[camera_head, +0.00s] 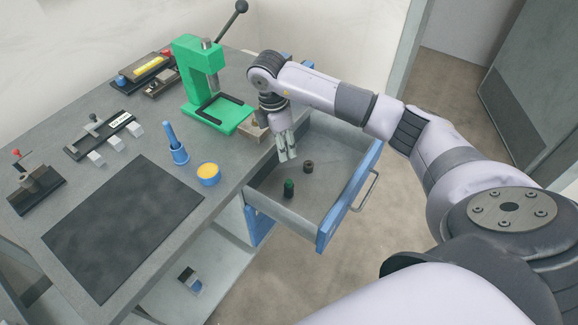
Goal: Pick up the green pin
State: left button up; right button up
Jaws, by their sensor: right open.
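The green pin (289,187) stands in the open drawer (325,201), towards its front left corner. It is small and dark green with a dark lower part. My right gripper (288,157) is above the drawer, pointing down, behind and apart from the pin. Its jaws are open, and I see nothing held in them. My left gripper is not in view.
A small dark round part (308,166) also lies in the drawer. The drawer's blue front has a metal handle (367,191). On the workbench are a green press (205,85), a blue cup (208,174) with yellow contents, a blue holder (178,150) and a black mat (122,225).

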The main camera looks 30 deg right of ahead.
jog(key=b, duration=0.7)
send_over(289, 181)
jog(key=f, duration=1)
jog(key=shift+w+a+f, duration=0.2)
jog(key=shift+w+f, duration=0.05)
jog(key=shift+f, duration=0.1)
jog(key=f+b, duration=0.2)
jog(key=f, duration=0.1)
jog(key=f+b, duration=0.1)
jog(key=b, duration=0.1)
jog(key=shift+s+f, duration=0.15)
jog(key=shift+s, duration=0.1)
jog(key=shift+d+f, duration=0.1)
jog(key=shift+f, duration=0.35)
jog(key=shift+r, duration=0.1)
jog(key=shift+c, duration=0.5)
grip_shut()
